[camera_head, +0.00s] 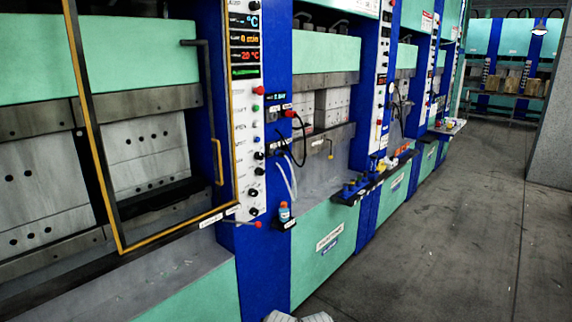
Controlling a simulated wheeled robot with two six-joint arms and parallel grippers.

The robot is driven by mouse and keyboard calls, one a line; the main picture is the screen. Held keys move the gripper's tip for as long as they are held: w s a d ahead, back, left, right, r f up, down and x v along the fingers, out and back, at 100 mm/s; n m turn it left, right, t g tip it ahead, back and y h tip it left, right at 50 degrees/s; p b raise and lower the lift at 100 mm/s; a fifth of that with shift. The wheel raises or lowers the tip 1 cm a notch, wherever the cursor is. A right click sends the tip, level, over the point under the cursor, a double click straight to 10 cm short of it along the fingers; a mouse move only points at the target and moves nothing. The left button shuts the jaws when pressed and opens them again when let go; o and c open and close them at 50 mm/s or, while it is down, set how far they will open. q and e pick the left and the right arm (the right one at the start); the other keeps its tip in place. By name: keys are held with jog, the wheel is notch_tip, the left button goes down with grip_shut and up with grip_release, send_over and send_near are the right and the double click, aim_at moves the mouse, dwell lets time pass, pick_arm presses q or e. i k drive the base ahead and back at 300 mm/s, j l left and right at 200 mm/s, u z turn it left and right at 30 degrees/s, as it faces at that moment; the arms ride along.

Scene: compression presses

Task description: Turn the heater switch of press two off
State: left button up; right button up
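A row of green and blue presses runs from the left into the distance. The nearest press has a white control panel (244,125) with lit displays, coloured buttons and several black knobs (253,212) low down. A second, narrower control panel (380,85) with small buttons and knobs stands on the following blue column. The labels are too small to read, so I cannot tell which press is number two or which control is its heater switch.
A yellow-edged guard frame (222,160) fronts the nearest press. A small shelf (284,224) with a blue bottle (284,211) and a dark shelf with tools (370,184) jut out. The grey floor (455,230) to the right is clear; a grey wall (552,125) stands at far right.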

aim_at(259, 170)
jog(key=i+l, duration=1)
jog(key=i, duration=0.15)
